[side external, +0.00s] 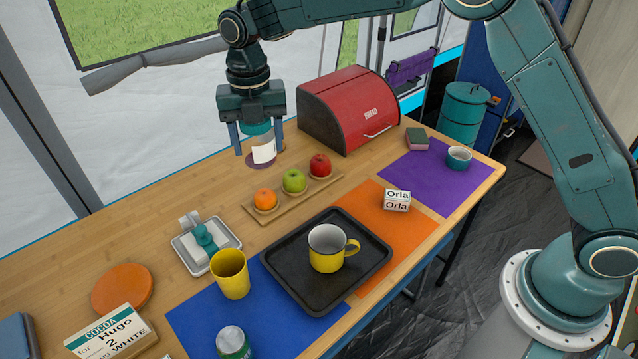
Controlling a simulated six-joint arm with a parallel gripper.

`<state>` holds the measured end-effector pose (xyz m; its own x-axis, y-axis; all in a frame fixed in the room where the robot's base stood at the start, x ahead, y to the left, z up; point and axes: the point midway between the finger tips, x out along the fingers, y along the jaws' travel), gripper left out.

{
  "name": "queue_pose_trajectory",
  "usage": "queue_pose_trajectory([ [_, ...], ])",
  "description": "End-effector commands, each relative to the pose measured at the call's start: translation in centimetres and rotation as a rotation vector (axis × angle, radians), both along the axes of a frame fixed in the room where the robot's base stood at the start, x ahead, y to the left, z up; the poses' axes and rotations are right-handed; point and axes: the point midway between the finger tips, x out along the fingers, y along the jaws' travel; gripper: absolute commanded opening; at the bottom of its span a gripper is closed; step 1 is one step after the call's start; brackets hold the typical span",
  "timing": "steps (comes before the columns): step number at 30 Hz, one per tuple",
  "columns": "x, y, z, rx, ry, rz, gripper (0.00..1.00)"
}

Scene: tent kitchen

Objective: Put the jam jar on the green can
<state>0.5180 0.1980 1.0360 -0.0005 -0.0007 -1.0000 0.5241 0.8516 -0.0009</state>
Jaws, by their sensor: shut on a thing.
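The jam jar (263,147) has a teal lid and a white label and shows in the side external view at upper centre. My gripper (261,138) points down over it, shut on the jar with one finger on each side. The jar is upright above a purple disc (251,162); I cannot tell whether it touches it. The green can (233,347) stands upright at the bottom of the view, on the blue mat, with its silver top showing and its lower part cut off. The gripper is far behind the can.
A yellow cup (230,275) stands just behind the can. A black tray (292,290) with a yellow mug (327,249) lies to its right. A fruit board (323,186), a butter dish (204,245) and a red bread box (349,108) surround the gripper's side. A cocoa sign (108,335) stands left.

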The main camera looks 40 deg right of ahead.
Motion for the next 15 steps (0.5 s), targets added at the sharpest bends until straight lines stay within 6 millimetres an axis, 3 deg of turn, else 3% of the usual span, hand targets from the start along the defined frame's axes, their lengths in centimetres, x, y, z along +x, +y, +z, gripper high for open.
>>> queue_pose_trajectory([
  [3, -2.1, 4.1, 0.8, 0.001, -0.003, 0.113, 0.25],
  [15, -10.7, 15.3, 3.0, 0.001, -0.002, 0.467, 0.25],
])
